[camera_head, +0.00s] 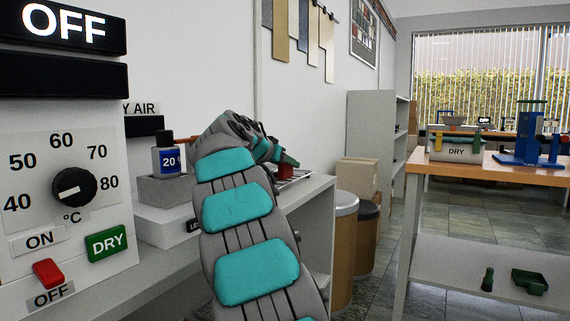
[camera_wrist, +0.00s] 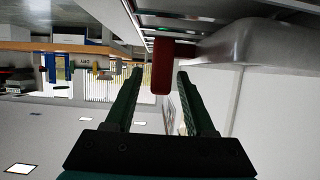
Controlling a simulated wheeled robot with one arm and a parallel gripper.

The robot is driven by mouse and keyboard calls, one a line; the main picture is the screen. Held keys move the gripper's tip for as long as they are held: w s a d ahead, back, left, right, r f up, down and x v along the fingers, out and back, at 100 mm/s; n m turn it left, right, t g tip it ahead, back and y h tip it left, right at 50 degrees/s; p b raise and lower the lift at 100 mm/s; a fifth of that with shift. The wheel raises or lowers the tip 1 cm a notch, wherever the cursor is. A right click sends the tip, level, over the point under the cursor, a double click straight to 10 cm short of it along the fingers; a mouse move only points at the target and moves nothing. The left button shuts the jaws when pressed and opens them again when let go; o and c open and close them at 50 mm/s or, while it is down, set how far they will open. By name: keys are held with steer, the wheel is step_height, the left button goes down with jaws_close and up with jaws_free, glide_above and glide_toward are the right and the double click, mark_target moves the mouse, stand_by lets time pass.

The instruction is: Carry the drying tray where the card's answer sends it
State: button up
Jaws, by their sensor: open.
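The drying tray (camera_head: 300,174) appears to be the shallow metal piece on the grey counter past my arm, mostly hidden by the arm. In the wrist view, a dark red handle-like block (camera_wrist: 162,72) hangs from metal bars at the top. My gripper (camera_wrist: 158,75) is open, with one green finger on each side of the red block and a gap showing on both sides. In the head view my gripper (camera_head: 277,154) is small and partly hidden behind my wrist, at the tray. I cannot make out any card's answer.
A control panel (camera_head: 62,150) at left reads OFF and has a dial, a red switch and a green DRY label. A bottle (camera_head: 169,157) marked 20 stands on a grey block. Drums (camera_head: 344,250) stand beyond the counter. A wooden-topped table (camera_head: 500,170) holds a DRY bin (camera_head: 455,154) and blue press (camera_head: 528,145).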

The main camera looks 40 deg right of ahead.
steer(key=shift+r, duration=0.2)
steer(key=v, duration=0.7)
steer(key=shift+s+a, duration=0.1)
steer(key=shift+a, duration=0.1)
